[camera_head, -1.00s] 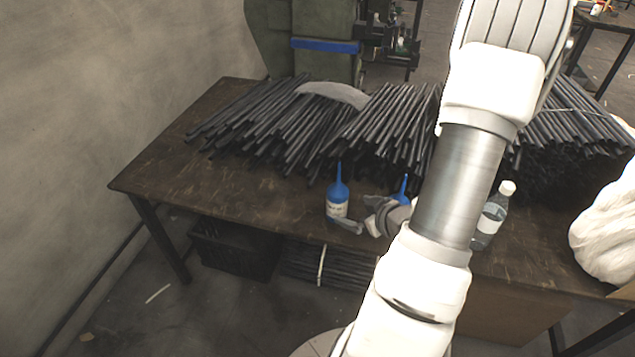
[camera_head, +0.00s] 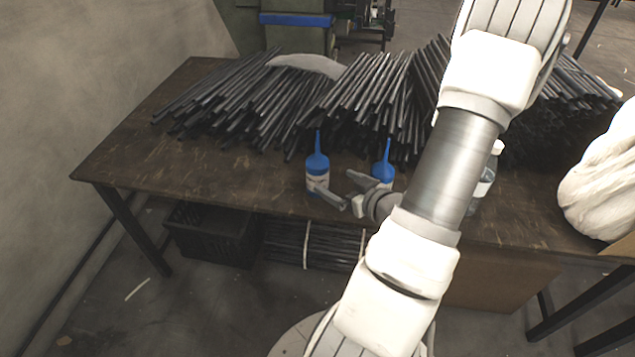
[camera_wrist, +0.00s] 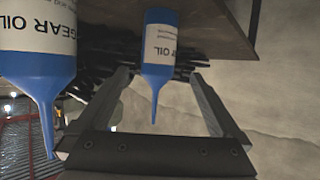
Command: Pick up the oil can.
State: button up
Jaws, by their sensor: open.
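Two blue oil cans with pointed spouts and pale labels stand upright on the brown table. The left can (camera_head: 317,172) is clear in the head view. The right can (camera_head: 384,167) is partly hidden behind my gripper (camera_head: 342,188), which is open in front of and right of the left can. In the wrist view, where things look upside down, one can (camera_wrist: 159,48) appears between my open fingers (camera_wrist: 160,74), beyond them, with nothing held. The other can (camera_wrist: 38,55), labelled GEAR OIL, looms larger at the left, outside the fingers.
Bundles of dark rods (camera_head: 240,98) lie behind the cans on the table (camera_head: 130,160). A clear bottle (camera_head: 484,181) stands right of my arm, partly hidden, with a white sack (camera_head: 600,185) further right. A black crate (camera_head: 212,235) sits below. The table's left part is bare.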

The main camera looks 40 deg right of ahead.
aim_at(323, 176)
jog(key=shift+b+x, duration=1.45)
jog(key=shift+b, duration=0.4)
jog(key=b+x, duration=0.1)
jog(key=x, duration=0.3)
jog(key=shift+w, duration=0.3)
jog(key=shift+b+x, duration=0.95)
jog(key=shift+x, duration=1.85)
jog(key=shift+s+d, duration=0.1)
jog(key=shift+d, duration=0.05)
jog(key=shift+c, duration=0.2)
grip_shut()
